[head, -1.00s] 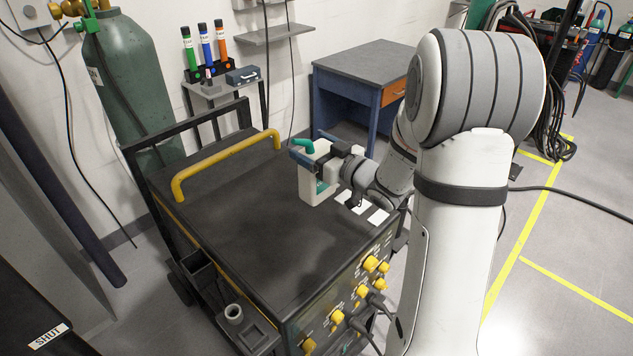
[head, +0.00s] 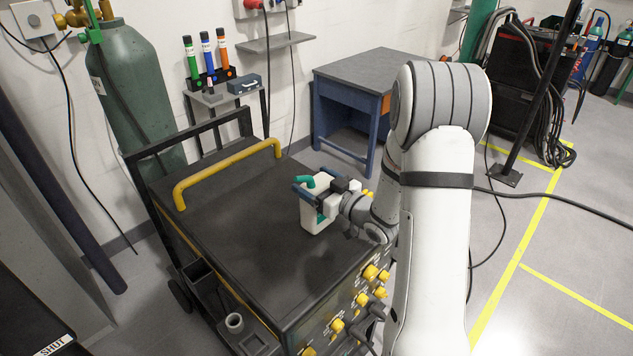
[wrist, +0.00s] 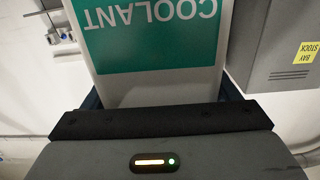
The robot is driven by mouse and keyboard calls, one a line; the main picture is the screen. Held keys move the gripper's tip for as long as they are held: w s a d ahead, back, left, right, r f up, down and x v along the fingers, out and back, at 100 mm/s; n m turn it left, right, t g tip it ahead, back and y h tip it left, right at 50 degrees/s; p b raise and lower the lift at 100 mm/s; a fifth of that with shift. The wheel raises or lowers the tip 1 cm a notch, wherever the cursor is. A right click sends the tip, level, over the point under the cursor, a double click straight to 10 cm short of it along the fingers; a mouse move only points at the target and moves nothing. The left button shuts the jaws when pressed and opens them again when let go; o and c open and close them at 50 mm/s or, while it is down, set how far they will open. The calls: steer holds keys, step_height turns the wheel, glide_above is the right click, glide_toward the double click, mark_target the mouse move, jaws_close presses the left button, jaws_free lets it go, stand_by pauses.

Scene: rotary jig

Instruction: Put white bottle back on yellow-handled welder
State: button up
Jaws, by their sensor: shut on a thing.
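The white bottle (head: 312,218) has a green cap and a green label. It stands upright at the right part of the welder's dark top (head: 235,225); I cannot tell if its base touches. The welder's yellow handle (head: 225,172) runs along the far left edge. My gripper (head: 312,187) is shut on the bottle from the right, with dark blue fingers on its sides. In the wrist view the bottle (wrist: 150,90) fills the space between the fingers, its "COOLANT" label upside down.
Yellow connectors (head: 370,272) and cables stick out of the welder's front. A blue desk (head: 340,120) stands behind, and a green gas cylinder (head: 135,95) at the back left. The left and middle of the welder's top are clear.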

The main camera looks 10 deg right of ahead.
steer(key=shift+f, duration=0.1)
steer(key=o, duration=2)
steer(key=shift+c, duration=0.2)
